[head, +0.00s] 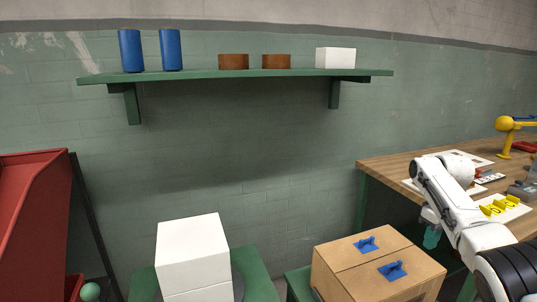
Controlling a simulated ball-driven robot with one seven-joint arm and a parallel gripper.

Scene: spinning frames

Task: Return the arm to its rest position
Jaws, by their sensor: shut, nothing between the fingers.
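My arm, white with black bands, comes in from the lower right corner and is folded near the edge of the wooden workbench (385,172). What looks like my gripper (432,240), with teal fingertips, hangs below the arm, beside the bench edge and above the cardboard box. It is small and partly covered by the arm link. It looks shut and empty, and I see nothing held in it.
A cardboard box (338,273) with blue handles stands below the arm. The bench holds yellow parts (499,205) and a yellow lamp-like item (505,124). White boxes (192,255) stand at centre left, a red bin (32,215) at left. A green shelf (225,74) hangs above.

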